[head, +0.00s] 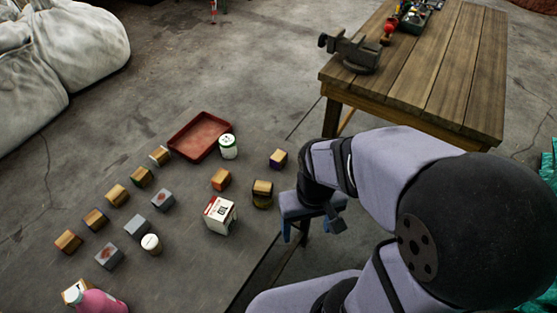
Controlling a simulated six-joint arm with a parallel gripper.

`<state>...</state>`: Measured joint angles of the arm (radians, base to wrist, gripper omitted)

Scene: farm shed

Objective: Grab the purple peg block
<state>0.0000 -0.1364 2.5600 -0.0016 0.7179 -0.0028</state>
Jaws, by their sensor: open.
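A small wooden block with a dark purple side (278,158) sits near the right edge of the grey table and looks like the purple peg block. It stands apart from its neighbours. My gripper (295,236) is pointing down at the table's right edge, below and slightly right of that block in the picture. Its jaws are open, with nothing seen between them. Part of the gripper is hidden by my own arm.
A block with dark and yellowish sides (262,190) lies left of my gripper. A white carton (219,214), an orange-sided block (221,179), a white-lidded tin (228,146) and a red tray (183,147) stand further left. Several blocks line the left. A wooden workbench (455,65) stands behind.

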